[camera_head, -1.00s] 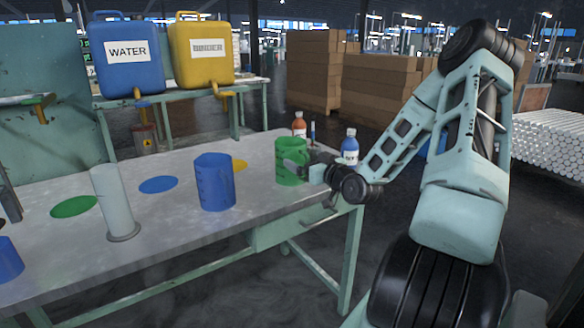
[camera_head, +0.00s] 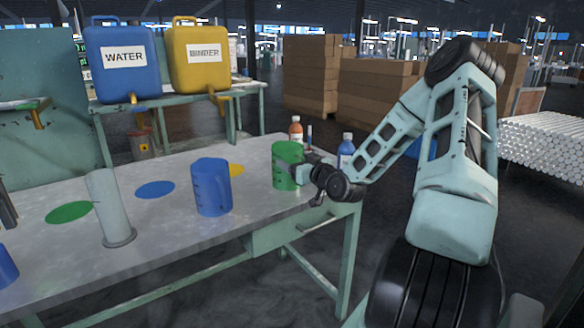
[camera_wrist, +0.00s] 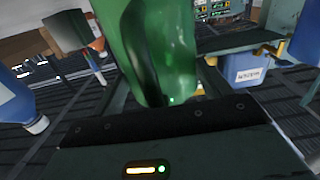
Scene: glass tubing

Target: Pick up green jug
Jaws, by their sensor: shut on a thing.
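The green jug (camera_head: 286,167) stands upright near the right end of the metal table (camera_head: 150,245), in the head view. My gripper (camera_head: 306,168) is at the jug's right side and shut on it. In the wrist view the green jug (camera_wrist: 165,50) fills the upper middle, right in front of the dark gripper (camera_wrist: 165,120). The fingertips are hidden in both views. I cannot tell whether the jug's base is touching the table.
A blue jug (camera_head: 211,187) stands left of the green jug, and a pale cylinder (camera_head: 107,205) further left. An orange-red bottle (camera_head: 295,131) and a blue bottle (camera_head: 346,148) are close behind my gripper. Flat green, blue and yellow discs mark the tabletop.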

